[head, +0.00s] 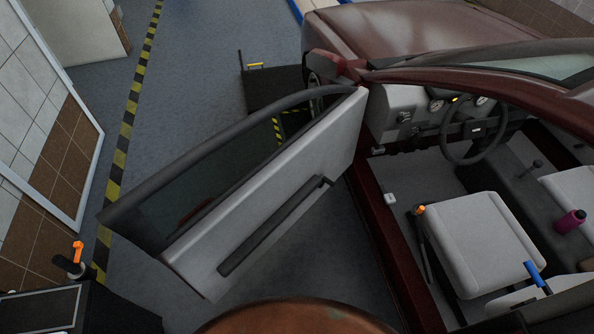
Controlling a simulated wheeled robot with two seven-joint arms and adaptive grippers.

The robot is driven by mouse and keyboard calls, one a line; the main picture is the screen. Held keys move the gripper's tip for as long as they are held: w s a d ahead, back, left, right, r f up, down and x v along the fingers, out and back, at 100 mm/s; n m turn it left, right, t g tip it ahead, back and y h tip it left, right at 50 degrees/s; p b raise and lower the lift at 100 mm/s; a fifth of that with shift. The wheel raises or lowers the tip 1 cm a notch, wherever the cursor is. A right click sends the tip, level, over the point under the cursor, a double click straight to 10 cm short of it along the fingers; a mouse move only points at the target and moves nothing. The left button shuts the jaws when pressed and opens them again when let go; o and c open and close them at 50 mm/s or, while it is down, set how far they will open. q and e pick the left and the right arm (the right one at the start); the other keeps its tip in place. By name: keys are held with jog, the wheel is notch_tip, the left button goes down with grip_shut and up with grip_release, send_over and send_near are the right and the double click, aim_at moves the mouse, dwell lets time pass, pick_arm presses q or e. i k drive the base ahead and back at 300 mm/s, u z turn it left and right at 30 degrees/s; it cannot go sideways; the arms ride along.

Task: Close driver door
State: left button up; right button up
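The driver door (275,200) of a dark red car stands wide open in the head view, swung out to the left. Its pale inner panel with a dark armrest strip (275,225) faces the cabin. Its dark-framed window (200,180) is on the far side. The door meets the car body at its upper right end, near the front pillar. The door opening shows the sill (395,250), the steering wheel (474,130) and a light grey driver seat (480,235). Neither of my grippers is in view.
A dark low platform (272,92) with a yellow handle stands beyond the door. A dark cabinet (40,310) with an orange-handled tool (76,257) is at lower left. A rounded brown surface (290,318) fills the bottom middle. Floor left of the door is clear.

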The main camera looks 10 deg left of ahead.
aim_at(212, 251)
jog(key=u, duration=0.1)
jog(key=i, duration=0.85)
jog(key=u, duration=0.55)
